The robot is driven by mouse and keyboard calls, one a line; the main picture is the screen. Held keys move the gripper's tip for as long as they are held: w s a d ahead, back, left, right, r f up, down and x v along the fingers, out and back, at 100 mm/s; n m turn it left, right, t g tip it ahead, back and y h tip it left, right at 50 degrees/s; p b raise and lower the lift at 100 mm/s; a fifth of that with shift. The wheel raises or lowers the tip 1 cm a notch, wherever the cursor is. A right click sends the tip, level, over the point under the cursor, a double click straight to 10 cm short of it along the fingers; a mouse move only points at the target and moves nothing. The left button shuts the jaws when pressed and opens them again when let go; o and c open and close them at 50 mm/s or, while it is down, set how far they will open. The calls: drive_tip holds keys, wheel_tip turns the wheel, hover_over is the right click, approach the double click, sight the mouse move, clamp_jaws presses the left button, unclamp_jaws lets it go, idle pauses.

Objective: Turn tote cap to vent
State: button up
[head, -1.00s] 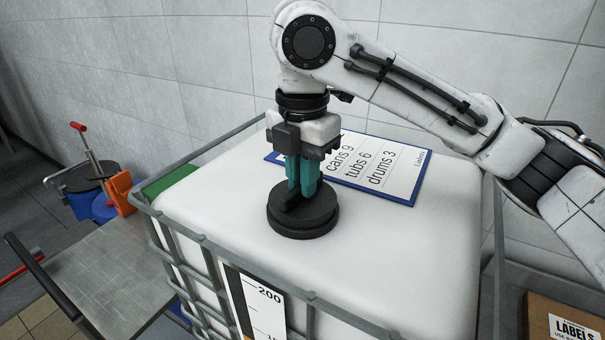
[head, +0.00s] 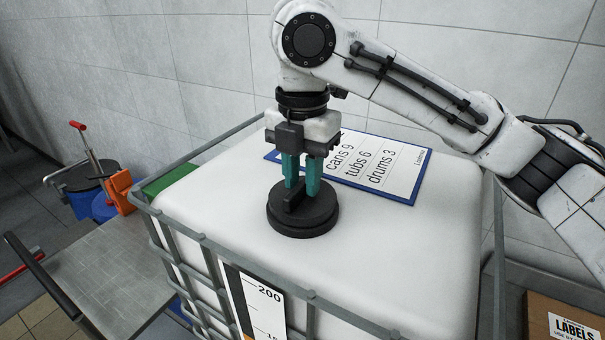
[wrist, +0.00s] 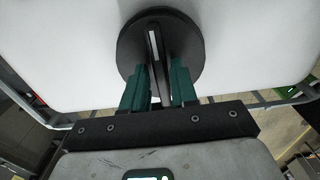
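The tote cap (head: 318,222) is a round black disc with a raised bar handle (head: 294,197) on the white top of the tote (head: 400,255). The cap also shows in the wrist view (wrist: 135,45), where its bar (wrist: 155,50) has a pale stripe and runs nearly up the picture, leaning slightly. My gripper (head: 302,188) points down over the cap, its teal fingers spread with a gap between them. In the wrist view the fingers (wrist: 160,88) stand on either side of the bar's near end. Any contact with the bar is hard to tell.
A grey cage rail (head: 250,272) surrounds the tote. A blue-edged board (head: 385,168) lies on the tote top behind my gripper. A metal table (head: 110,280) stands at the left, and a labels box (head: 565,318) at the lower right. The tote top right of the cap is clear.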

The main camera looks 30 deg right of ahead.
sight(303, 183)
drive_tip(key=shift+o, duration=1)
wheel_tip(303, 183, up, 11)
drive_tip(key=b, duration=0.1)
drive_tip(key=shift+s+f, duration=0.1)
drive_tip(key=shift+f, duration=0.05)
